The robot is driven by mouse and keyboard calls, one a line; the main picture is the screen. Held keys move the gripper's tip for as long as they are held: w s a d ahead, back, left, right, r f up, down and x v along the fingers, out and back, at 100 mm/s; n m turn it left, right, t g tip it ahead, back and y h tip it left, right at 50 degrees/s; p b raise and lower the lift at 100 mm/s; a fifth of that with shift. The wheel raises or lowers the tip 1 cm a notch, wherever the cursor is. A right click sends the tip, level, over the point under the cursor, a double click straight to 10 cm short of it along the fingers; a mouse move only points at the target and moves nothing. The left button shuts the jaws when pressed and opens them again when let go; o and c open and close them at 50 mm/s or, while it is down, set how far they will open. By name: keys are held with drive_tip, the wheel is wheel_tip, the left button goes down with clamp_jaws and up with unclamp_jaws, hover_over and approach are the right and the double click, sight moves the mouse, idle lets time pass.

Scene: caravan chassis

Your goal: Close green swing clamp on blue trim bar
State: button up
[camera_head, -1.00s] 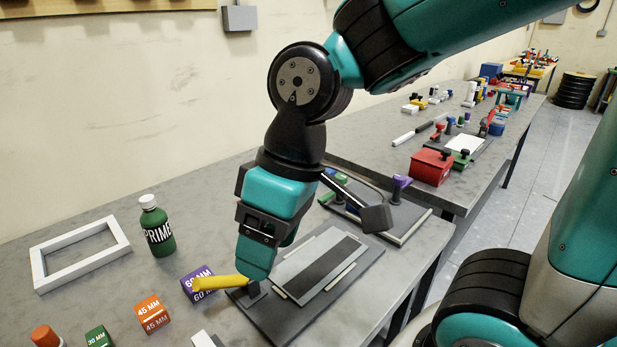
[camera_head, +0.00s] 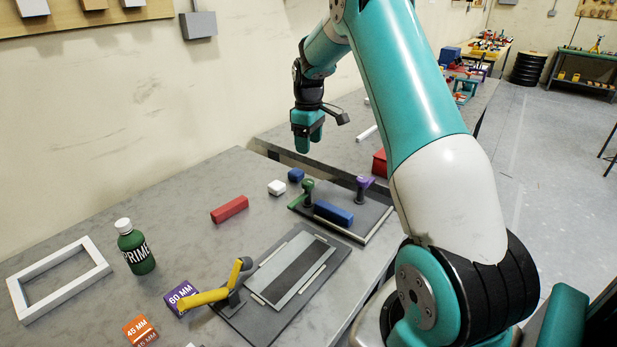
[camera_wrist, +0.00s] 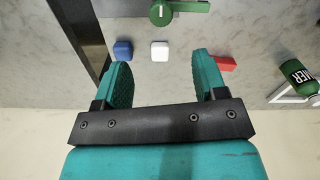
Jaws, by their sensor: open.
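The green swing clamp (camera_head: 307,192) stands at the left end of a dark fixture plate (camera_head: 372,215). Its arm looks swung toward the plate's left edge, away from the bar. The blue trim bar (camera_head: 333,213) lies on the plate, right of the clamp post. A purple clamp (camera_head: 363,186) stands behind the bar. My gripper (camera_head: 308,147) is open and empty, raised behind the fixture and pointing down. In the wrist view, my open fingers (camera_wrist: 162,65) frame bare table, with the green clamp (camera_wrist: 161,13) beyond them at the top edge. The bar is not visible there.
Red (camera_head: 229,209), white (camera_head: 277,187) and blue (camera_head: 296,175) blocks lie left of the fixture. A yellow clamp (camera_head: 205,297) on another plate (camera_head: 255,322), a green bottle (camera_head: 136,248) and a white frame (camera_head: 92,246) are nearer. A second table stands behind.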

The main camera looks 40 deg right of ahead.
sight(308, 181)
wheel_tip(308, 181, down, 13)
drive_tip(key=p, duration=0.3)
drive_tip(key=shift+r, duration=0.15)
clamp_jaws()
drive_tip(key=shift+w+a, duration=0.1)
drive_tip(key=shift+a, duration=0.05)
